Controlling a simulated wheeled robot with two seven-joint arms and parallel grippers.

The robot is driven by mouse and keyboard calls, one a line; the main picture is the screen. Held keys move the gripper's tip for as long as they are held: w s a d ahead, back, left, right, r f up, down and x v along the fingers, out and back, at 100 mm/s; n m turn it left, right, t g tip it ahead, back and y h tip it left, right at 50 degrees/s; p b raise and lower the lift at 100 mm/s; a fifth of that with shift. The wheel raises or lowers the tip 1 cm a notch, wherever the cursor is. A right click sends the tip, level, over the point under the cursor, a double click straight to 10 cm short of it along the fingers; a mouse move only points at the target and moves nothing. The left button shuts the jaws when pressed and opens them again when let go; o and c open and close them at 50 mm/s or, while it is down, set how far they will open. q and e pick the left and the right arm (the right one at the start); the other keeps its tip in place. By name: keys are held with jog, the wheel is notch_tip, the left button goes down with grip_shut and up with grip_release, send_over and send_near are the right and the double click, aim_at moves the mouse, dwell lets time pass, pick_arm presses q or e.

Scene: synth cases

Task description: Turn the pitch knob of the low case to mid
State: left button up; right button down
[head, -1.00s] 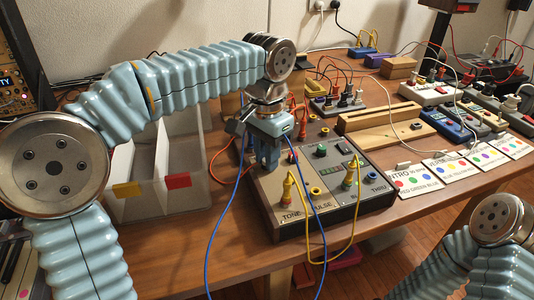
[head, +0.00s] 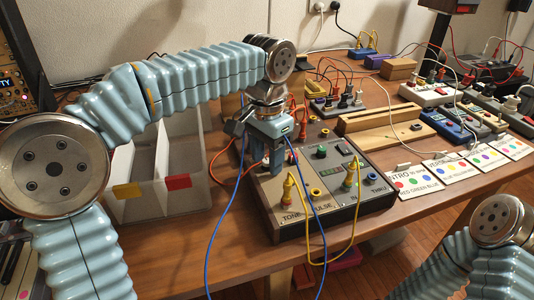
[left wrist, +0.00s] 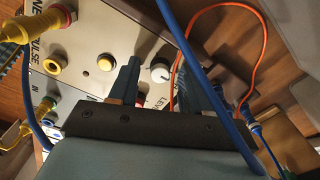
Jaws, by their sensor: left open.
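The low case (head: 335,210) is a wood-sided box with beige and dark panels at the table's front. My left gripper (head: 272,160) points down over the back left of its beige panel, fingers open. In the left wrist view, a round pale knob with a dark base (left wrist: 160,72) shows between the gripper's fingertips (left wrist: 158,80), with a gap to each. Its label is not readable, so I cannot tell for sure that it is the pitch knob.
Blue patch cables (head: 233,205) hang near my left gripper, and a yellow cable (head: 352,215) loops over the case's front. An orange cable (left wrist: 253,50) curves close by. A white divided bin (head: 160,205) stands left of the case. Label cards (head: 415,180) lie to its right.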

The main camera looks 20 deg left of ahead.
aim_at(267, 161)
pick_arm(q)
notch_tip(267, 161, up, 14)
dwell(0.5)
jog(key=shift+f, duration=0.1)
